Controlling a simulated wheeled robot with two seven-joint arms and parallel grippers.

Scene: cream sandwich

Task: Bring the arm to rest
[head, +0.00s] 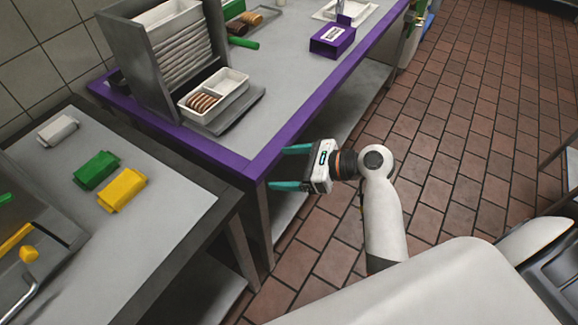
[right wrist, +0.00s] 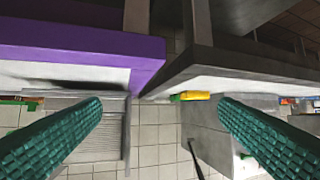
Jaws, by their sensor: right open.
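My right gripper (head: 288,167) is off the corner of the purple-edged table, in front of its edge in the head view. Its two teal fingers are spread apart with nothing between them. In the right wrist view the fingers (right wrist: 160,125) are wide apart, with tiled wall and table edges beyond. My right arm reaches up from the bottom of the head view, above the brick floor. My left gripper is not in view.
The purple-edged table (head: 290,110) carries a tray holder (head: 150,70), a white tray with round brown items (head: 203,103) and a purple box (head: 332,40). The grey table (head: 160,215) at left holds green (head: 97,170) and yellow (head: 122,190) packs. Brick floor (head: 470,130) is free at right.

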